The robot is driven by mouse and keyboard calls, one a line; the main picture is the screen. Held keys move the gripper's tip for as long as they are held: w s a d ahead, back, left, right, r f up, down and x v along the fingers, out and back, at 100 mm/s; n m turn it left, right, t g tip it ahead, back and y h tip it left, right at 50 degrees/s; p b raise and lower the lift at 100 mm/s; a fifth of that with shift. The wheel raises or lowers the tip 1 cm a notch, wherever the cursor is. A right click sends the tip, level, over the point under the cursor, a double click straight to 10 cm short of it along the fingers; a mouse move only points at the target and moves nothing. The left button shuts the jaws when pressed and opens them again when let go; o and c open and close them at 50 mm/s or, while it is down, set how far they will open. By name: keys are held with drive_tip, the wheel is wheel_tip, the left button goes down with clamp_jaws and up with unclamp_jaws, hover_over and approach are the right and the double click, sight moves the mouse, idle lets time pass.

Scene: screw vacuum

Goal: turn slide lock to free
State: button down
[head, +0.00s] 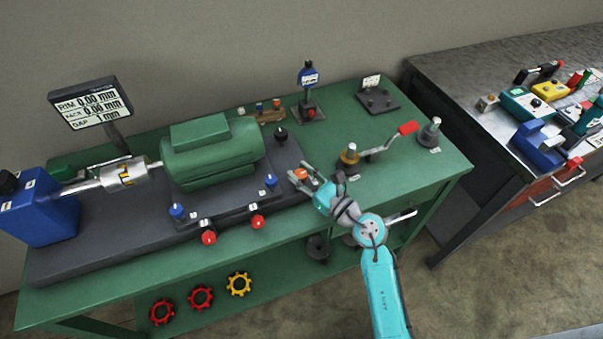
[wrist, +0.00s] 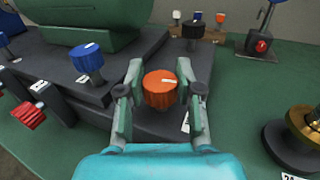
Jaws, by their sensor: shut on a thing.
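An orange ribbed knob (wrist: 159,92) with a white mark on top stands at the right end of the dark base; I take it to be the slide lock, though I cannot read its label. My gripper (wrist: 160,96) is around the knob with one finger on each side, closed on it. In the head view the orange knob (head: 300,174) shows at the tip of my gripper (head: 303,182), partly hidden by it. The knob's lower part and the label beside it are partly hidden by the right finger.
A green motor (head: 211,152) sits on the dark base to the left. Blue knobs (wrist: 87,60) and red knobs (wrist: 30,114) stand close by on the left, and a black knob (wrist: 192,30) behind. A brass-topped post (wrist: 304,125) stands to the right on green tabletop.

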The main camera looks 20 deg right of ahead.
drive_tip(key=n+g+y, duration=0.3)
drive_tip(key=y, duration=0.1)
drive_tip(key=n+g+y, duration=0.3)
drive_tip(key=n+y, duration=0.1)
drive_tip(key=shift+w+d+g, duration=0.15)
drive_tip(key=shift+g, duration=0.25)
drive_tip(key=n+g+y, duration=0.1)
drive_tip(key=n+g, duration=0.1)
drive_tip(key=g, duration=0.1)
drive_tip(key=n+g+y, duration=0.2)
drive_tip(key=g, duration=0.2)
drive_tip(key=shift+n, duration=0.4)
drive_tip(key=shift+g, duration=0.3)
drive_tip(key=c, duration=0.7)
unclamp_jaws()
drive_tip(key=shift+c, duration=0.2)
drive_tip(key=shift+s+d, duration=0.25)
drive_tip(key=shift+d, duration=1.6)
drive_tip(key=shift+s+d, duration=0.2)
drive_tip(key=shift+d, duration=1.6)
